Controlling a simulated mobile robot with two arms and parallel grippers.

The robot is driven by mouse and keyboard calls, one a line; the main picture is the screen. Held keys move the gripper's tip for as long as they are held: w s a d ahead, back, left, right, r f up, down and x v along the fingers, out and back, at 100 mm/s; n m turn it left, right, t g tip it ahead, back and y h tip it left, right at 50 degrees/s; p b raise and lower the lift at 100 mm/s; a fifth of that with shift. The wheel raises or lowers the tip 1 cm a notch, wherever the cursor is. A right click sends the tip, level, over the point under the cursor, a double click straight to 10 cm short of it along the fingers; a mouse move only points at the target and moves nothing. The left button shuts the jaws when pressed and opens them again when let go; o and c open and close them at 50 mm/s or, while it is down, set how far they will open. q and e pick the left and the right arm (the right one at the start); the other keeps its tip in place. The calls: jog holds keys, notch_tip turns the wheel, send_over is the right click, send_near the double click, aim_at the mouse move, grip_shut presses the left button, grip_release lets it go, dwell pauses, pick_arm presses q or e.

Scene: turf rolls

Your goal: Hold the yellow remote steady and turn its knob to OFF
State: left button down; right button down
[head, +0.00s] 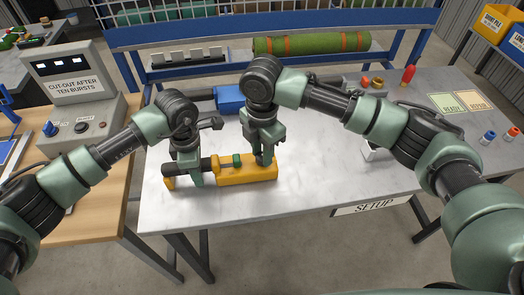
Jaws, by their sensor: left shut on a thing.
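The yellow remote (247,174) lies on the grey metal table near its front left. A black bar with a yellow end piece (169,181) extends from it to the left. A small green part (237,160) sits at its middle; I cannot tell whether this is the knob, and no OFF mark is readable. My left gripper (195,178) is shut on the remote at its black bar. My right gripper (264,160) points down at the right part of the yellow body, overlapping it in view. Its fingertips are too small to tell whether they are open or touching.
A cut-out box (78,95) stands on the wooden bench at left. A blue block (229,99) lies behind my grippers. A green roll with orange bands (312,43) lies at the back. READY (450,104) and REPAIR cards lie at right.

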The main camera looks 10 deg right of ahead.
pick_arm(q)
jog(key=shift+f, duration=0.15)
pick_arm(e)
jog(key=shift+m, duration=0.4)
jog(key=m, duration=0.3)
jog(key=shift+m, duration=0.3)
jog(key=shift+r+m, duration=0.1)
jog(key=shift+m, duration=2.1)
pick_arm(q)
jog(key=shift+s, duration=0.1)
pick_arm(e)
jog(key=c, duration=1.1)
grip_release()
jog(key=shift+o, duration=0.2)
notch_tip(320, 180, up, 12)
